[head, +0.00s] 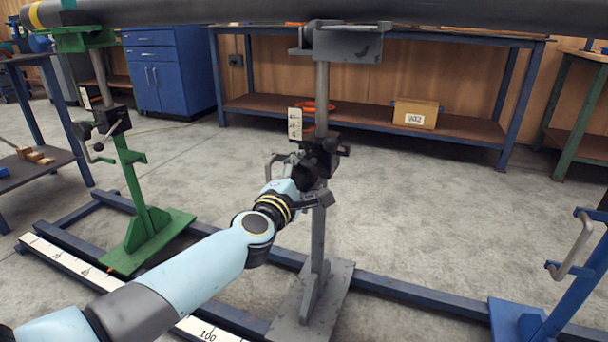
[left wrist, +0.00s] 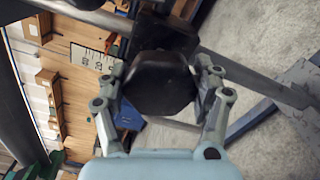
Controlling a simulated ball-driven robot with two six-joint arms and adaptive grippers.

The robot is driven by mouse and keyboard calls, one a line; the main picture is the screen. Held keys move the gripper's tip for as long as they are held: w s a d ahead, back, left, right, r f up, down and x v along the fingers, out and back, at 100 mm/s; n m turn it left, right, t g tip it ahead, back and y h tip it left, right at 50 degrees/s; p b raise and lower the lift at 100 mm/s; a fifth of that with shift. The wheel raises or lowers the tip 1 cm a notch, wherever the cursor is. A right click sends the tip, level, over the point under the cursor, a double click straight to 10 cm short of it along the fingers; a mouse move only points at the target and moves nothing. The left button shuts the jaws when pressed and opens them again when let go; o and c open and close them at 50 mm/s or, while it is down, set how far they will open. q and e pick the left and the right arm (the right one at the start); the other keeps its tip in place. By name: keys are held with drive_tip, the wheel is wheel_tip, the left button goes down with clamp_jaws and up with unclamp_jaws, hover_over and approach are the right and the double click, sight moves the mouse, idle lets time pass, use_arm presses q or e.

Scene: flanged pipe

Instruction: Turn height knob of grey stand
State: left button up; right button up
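The grey stand (head: 322,92) stands in the middle of the head view, with its saddle (head: 345,44) under a long dark pipe (head: 300,11). Its black height knob is at mid-post, mostly hidden there by my left gripper (head: 306,174). In the left wrist view the dark, faceted knob (left wrist: 160,83) lies between the two fingers of my left gripper (left wrist: 160,68), one on each side. The fingers are very close to the knob's sides. Whether they press on it cannot be told. My right gripper is in neither view.
A green stand (head: 136,190) holds the pipe at left. A blue stand (head: 572,285) is at lower right. A blue floor rail (head: 400,287) runs past the grey base. A workbench (head: 240,107) with a cardboard box (head: 415,113) is behind. Open floor lies right.

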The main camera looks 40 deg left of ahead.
use_arm(q)
drive_tip(key=o, duration=0.4)
drive_tip(key=v, duration=1.2)
drive_tip(key=shift+c, duration=0.4)
